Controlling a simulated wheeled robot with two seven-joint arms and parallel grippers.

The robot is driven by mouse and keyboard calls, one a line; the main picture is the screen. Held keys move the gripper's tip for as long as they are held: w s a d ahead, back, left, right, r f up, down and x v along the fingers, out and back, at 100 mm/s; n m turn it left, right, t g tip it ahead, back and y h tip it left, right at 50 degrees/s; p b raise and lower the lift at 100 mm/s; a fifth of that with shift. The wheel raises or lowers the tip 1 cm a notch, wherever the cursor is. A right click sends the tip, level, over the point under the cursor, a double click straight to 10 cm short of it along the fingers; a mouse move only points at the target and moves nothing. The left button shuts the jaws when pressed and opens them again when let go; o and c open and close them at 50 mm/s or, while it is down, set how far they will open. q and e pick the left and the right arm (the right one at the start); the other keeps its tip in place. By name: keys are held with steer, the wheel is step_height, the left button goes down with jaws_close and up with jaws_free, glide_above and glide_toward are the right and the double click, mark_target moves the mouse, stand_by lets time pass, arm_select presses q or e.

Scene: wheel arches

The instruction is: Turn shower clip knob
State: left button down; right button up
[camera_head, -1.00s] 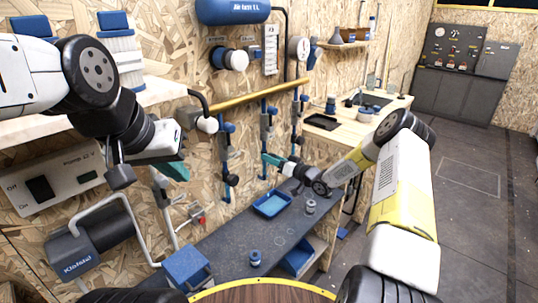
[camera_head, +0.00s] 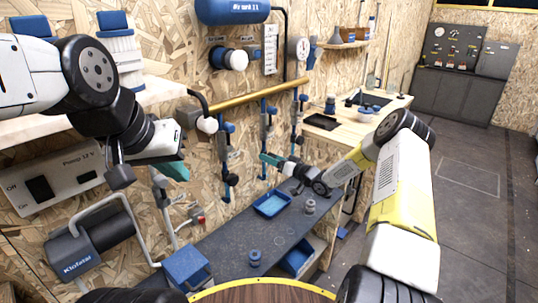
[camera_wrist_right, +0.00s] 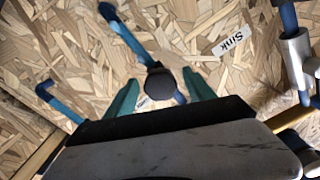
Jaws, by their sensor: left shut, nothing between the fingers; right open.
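Several blue pipes with grey and blue valve fittings hang from a brass pipe (camera_head: 250,98) on the wooden wall. A dark round knob (camera_wrist_right: 160,84) shows in the right wrist view at the end of a blue pipe. My right gripper (camera_head: 265,159) is open beside the pipes. In the wrist view its teal fingers (camera_wrist_right: 160,95) stand on either side of the knob; I cannot tell whether they touch it. No shower label is readable; a "Sink" label (camera_wrist_right: 234,42) is right of the knob. My left gripper (camera_head: 176,170) is shut and empty, left of the pipes.
A dark bench (camera_head: 225,240) below the pipes carries a blue tray (camera_head: 271,204) and small grey-blue parts (camera_head: 255,257). A pump box (camera_head: 60,180) is on the left wall. A wooden counter (camera_head: 345,127) stands behind my right arm. The floor at right is clear.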

steer(key=v, duration=0.7)
steer(key=shift+s+d, duration=0.3)
steer(key=shift+s, duration=0.05)
